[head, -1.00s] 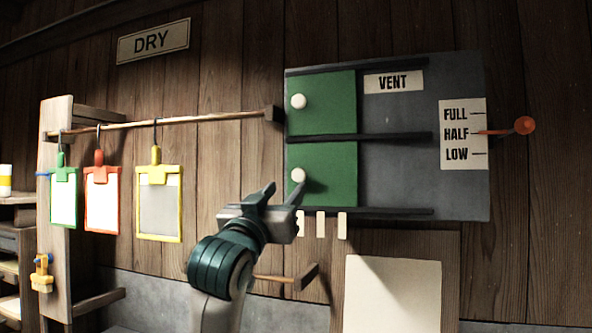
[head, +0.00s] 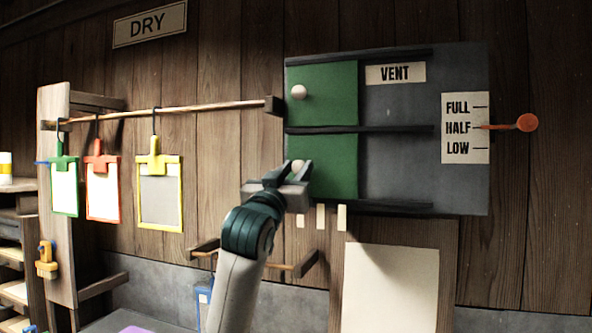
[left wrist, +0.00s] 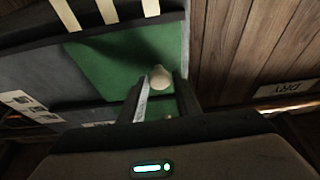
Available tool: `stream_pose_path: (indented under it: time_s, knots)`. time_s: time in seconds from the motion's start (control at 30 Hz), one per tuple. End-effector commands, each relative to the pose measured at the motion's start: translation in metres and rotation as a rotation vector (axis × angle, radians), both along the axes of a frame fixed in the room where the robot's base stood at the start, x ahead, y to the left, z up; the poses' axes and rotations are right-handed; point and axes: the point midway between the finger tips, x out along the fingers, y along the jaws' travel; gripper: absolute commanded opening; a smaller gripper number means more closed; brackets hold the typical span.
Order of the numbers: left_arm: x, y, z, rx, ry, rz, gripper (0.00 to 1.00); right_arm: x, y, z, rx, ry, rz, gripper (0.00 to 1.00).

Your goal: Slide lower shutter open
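The lower shutter (head: 336,172) is a green panel at the left end of the lower track of the grey vent board (head: 400,100). It also shows in the left wrist view (left wrist: 105,62). Its round white knob (head: 298,166) is near its left edge. My left gripper (head: 288,172) is open at the knob, partly covering it in the head view. In the left wrist view the knob (left wrist: 160,76) shows between the fingertips (left wrist: 163,85); I cannot tell whether they touch it. My right gripper is not in view.
The upper green shutter (head: 330,78) has its own knob (head: 299,92). Dark rails (head: 390,130) bound the tracks, clear to the right of the shutters. An orange-knobbed lever (head: 527,123) points at HALF. A wooden rod (head: 190,109) with hanging frames is at left.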

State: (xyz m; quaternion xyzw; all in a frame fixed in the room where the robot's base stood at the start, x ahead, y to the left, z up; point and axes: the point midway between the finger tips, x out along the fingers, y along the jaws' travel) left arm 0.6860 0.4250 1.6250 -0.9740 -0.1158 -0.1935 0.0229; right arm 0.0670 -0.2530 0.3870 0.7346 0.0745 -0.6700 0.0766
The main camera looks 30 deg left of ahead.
Motion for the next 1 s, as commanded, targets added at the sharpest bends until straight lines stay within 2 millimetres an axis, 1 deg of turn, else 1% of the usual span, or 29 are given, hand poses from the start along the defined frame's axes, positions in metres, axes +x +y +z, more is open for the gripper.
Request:
stream_pose_path:
  time_s: [0.03,0.07,0.1,0.3,0.47,0.57,0.67,0.9,1.0]
  knots:
    - [0.0,0.0,0.0,0.0,0.0,0.0,0.17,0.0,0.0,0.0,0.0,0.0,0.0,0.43]
    - [0.0,0.0,0.0,0.0,0.0,0.0,0.1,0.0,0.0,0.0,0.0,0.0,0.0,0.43]
    - [0.0,0.0,0.0,0.0,0.0,0.0,0.0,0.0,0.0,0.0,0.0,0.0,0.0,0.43]
    - [0.0,-0.001,0.0,0.0,0.0,0.0,0.0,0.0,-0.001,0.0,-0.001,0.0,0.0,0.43]
    - [0.003,-0.014,0.0,0.001,0.0,-0.004,0.0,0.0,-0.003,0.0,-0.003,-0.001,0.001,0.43]
    - [0.007,-0.028,0.0,-0.001,-0.001,-0.006,0.0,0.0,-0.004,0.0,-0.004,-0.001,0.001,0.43]
    - [0.011,-0.048,0.0,0.0,0.0,-0.008,0.0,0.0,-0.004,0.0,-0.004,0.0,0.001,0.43]
    - [0.025,-0.104,-0.001,-0.001,0.001,-0.008,0.0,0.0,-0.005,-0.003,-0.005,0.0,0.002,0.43]
    - [0.029,-0.124,0.0,-0.002,0.0,-0.008,0.0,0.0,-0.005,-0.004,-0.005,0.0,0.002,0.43]
